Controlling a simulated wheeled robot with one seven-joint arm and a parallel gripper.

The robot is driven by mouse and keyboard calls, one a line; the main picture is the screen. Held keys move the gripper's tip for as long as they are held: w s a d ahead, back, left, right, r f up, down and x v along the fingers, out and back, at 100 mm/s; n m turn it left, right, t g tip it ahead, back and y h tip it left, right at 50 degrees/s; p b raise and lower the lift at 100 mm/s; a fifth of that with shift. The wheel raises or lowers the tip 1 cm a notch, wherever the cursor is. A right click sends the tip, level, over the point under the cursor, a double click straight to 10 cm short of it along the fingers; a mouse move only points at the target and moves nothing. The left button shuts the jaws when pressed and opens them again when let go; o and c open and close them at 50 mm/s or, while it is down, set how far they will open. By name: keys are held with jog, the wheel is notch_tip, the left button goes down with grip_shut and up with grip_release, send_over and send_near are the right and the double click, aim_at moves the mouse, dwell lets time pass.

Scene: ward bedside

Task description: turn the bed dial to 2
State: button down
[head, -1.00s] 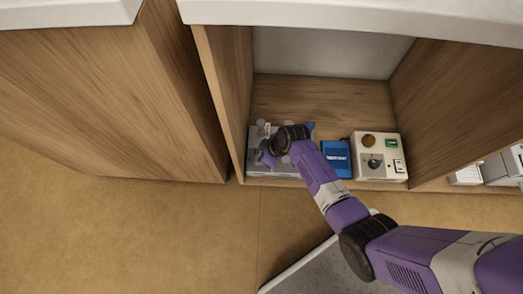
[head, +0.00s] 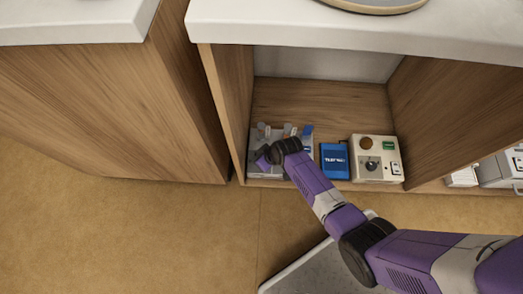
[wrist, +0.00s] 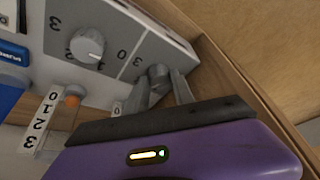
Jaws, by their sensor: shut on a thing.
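A grey control panel (head: 258,137) sits at the left end of the open shelf, partly hidden by my arm. In the wrist view the panel (wrist: 120,22) carries a round light-grey dial (wrist: 87,46) with a white pointer mark and digits around it. Beside it, past a dividing line, is a second grey knob (wrist: 157,72) with a 3 and a 0 nearby. My gripper (wrist: 161,88) is shut on this second knob, a finger on each side. Its pointer and the name of either dial cannot be made out.
A blue box (head: 335,161) and a beige box (head: 363,174) with a dark knob stand right of the panel. A white strip (wrist: 40,120) numbered 0 to 3 is beside an orange-tipped part (wrist: 72,96). Wooden shelf walls (head: 232,100) flank the space.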

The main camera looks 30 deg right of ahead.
jog(key=c, duration=1.1)
grip_release()
jog(key=shift+p+v, duration=2.1)
jog(key=shift+v, duration=1.8)
